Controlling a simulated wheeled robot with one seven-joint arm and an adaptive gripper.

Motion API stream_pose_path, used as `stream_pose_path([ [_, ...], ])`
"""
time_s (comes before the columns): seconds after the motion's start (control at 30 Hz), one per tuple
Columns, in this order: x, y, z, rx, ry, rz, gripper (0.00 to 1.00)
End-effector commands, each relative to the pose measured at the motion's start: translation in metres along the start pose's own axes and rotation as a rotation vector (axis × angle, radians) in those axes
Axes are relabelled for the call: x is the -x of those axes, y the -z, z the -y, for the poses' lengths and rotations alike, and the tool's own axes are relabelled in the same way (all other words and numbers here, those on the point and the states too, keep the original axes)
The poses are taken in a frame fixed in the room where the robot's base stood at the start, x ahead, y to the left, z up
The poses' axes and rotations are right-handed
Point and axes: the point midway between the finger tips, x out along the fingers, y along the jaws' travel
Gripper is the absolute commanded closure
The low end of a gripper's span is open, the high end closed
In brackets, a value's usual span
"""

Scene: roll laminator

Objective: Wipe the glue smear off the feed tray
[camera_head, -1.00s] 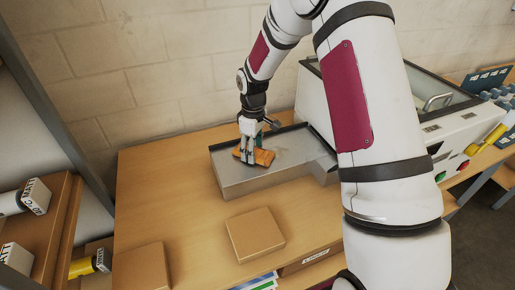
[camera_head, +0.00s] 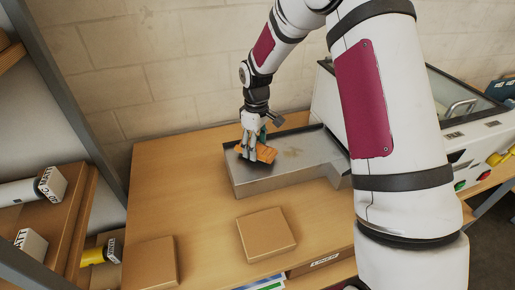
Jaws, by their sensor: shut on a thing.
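The feed tray (camera_head: 290,176) is a grey metal box-like tray on the wooden table, in front of the laminator (camera_head: 440,125). A brownish glue smear (camera_head: 293,153) shows on the tray's top, right of my gripper. My gripper (camera_head: 256,150) points down over the tray's left part and is shut on an orange cloth (camera_head: 266,154). The cloth is tilted, and a dark shadow lies below it. It seems held just above the tray surface, though I cannot tell for certain whether it touches. My arm hides part of the laminator.
A cardboard box (camera_head: 266,235) lies on the table in front of the tray, and another (camera_head: 150,264) lies at the front left. A shelf (camera_head: 75,215) with labelled rolls stands at the left. The table left of the tray is clear.

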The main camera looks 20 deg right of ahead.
Motion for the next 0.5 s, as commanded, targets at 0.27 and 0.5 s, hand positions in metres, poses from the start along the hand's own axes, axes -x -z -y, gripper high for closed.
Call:
stream_pose_path([
  [0.27,0.029,0.002,-0.003,-0.002,-0.01,-0.011,0.72],
  [0.5,0.045,0.001,-0.002,-0.002,-0.007,-0.007,0.72],
])
